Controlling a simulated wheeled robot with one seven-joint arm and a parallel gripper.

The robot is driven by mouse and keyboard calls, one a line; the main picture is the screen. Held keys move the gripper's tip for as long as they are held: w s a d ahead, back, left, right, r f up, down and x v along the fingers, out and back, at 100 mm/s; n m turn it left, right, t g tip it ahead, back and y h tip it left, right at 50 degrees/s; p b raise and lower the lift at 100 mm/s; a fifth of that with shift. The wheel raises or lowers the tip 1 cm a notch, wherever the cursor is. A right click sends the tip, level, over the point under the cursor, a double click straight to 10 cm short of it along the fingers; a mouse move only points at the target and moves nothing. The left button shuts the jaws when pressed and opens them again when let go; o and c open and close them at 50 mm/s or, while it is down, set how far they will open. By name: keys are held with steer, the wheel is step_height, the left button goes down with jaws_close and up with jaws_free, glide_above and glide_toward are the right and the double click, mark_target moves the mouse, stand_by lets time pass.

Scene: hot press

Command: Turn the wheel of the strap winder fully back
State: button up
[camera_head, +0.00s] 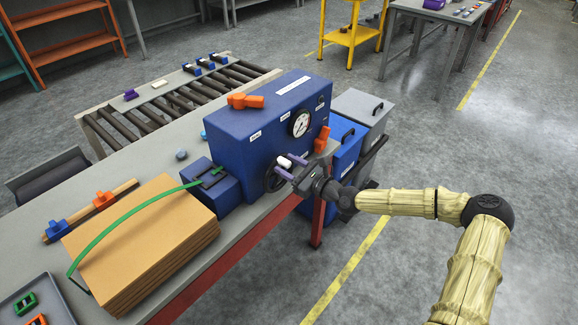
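A large blue machine (232,128) with a round gauge stands on the long bench. A dark wheel (270,182) with a pale knob (284,162) is at its front face, partly hidden by my gripper. Left of it is a small blue box (226,192) with a black handle on top; a green strap (128,222) arches from there over a stack of brown boards (140,243). My gripper (286,163) has purple fingers, spread apart, at the wheel, with the pale knob between their tips. I cannot tell whether the fingers touch the knob.
An orange part (245,101) lies on the machine, and another orange piece (321,140) is at its right end. Blue (344,150) and grey (362,107) bins stand behind my arm. A roller conveyor (173,107) lies behind. Floor to the right is clear.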

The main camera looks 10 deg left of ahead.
steer(key=b+v, duration=0.3)
steer(key=v, duration=1.4)
steer(key=shift+d, duration=0.15)
steer(key=shift+s, duration=0.1)
steer(key=s+a+f+n+g+h+p, duration=0.3)
steer(key=s+a+f+n+g+h, duration=0.15)
steer(key=s+f+n+g, duration=0.45)
steer(key=s+d+f+n+h+p, duration=0.1)
steer(key=s+d+n+h+p, duration=0.1)
steer(key=s+d+n+h, duration=0.2)
steer(key=s+d+r+n+h+p, duration=0.1)
steer(key=d+r+n+h, duration=0.1)
steer(key=r, duration=0.5)
steer(key=s+d+r+n+t+h+p, duration=0.1)
steer(key=s+d+r+n+h+p, duration=0.1)
steer(key=d+r+n, duration=0.2)
steer(key=s+d+r+n+t+h+p, duration=0.1)
steer(key=s+d+r+n+h, duration=0.1)
steer(key=r, duration=0.8)
steer(key=shift+d+r+n+h+p, duration=0.35)
steer(key=shift+d+n, duration=0.35)
steer(key=shift+d, duration=0.5)
